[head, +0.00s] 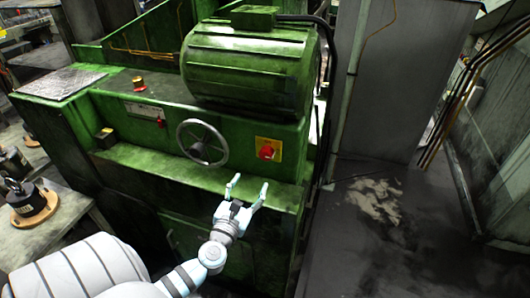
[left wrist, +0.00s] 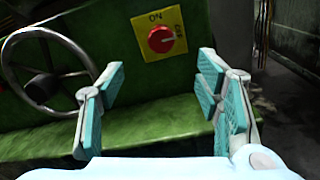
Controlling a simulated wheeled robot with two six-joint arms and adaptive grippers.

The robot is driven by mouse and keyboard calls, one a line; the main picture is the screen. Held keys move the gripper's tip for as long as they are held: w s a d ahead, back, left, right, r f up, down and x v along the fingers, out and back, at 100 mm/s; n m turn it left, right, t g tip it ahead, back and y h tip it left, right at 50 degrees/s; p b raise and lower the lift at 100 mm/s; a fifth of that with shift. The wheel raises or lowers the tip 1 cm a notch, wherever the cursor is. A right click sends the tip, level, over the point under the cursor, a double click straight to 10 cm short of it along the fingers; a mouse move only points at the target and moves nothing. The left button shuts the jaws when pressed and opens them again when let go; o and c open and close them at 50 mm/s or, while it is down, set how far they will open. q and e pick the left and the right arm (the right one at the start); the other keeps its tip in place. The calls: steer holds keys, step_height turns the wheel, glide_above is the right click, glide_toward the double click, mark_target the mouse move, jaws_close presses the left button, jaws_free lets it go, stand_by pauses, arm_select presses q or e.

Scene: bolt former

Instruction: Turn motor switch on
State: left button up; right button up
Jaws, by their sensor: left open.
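The motor switch is a red knob (head: 266,152) on a yellow plate (head: 275,143), on the green machine's front face below the big motor. In the left wrist view the red knob (left wrist: 161,39) sits on the yellow plate (left wrist: 172,18), marked "ON" at the top and with partly legible lettering at the right. My left gripper (head: 247,187) is open and empty, just below and in front of the switch, apart from it. In the left wrist view its fingers (left wrist: 152,95) stand wide apart, with the knob above and between them. My right gripper is in neither view.
A spoked handwheel (head: 202,143) stands left of the switch on the green machine (head: 130,165). A ledge (head: 180,175) runs below both. A large green motor (head: 250,65) sits above. The floor (head: 400,235) at the right is clear apart from a pale stain.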

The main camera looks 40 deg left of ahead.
mark_target(265, 157)
arm_select(q)
steer(key=x, duration=0.6)
steer(key=b+x, duration=0.1)
steer(key=x, duration=0.6)
steer(key=shift+w+a+f+b, duration=0.1)
steer(key=shift+w+f+b, duration=0.15)
steer(key=shift+b, duration=0.05)
steer(key=shift+w+a+r, duration=0.1)
steer(key=shift+w, duration=0.2)
steer(key=c, duration=1.2)
steer(key=shift+o, duration=0.2)
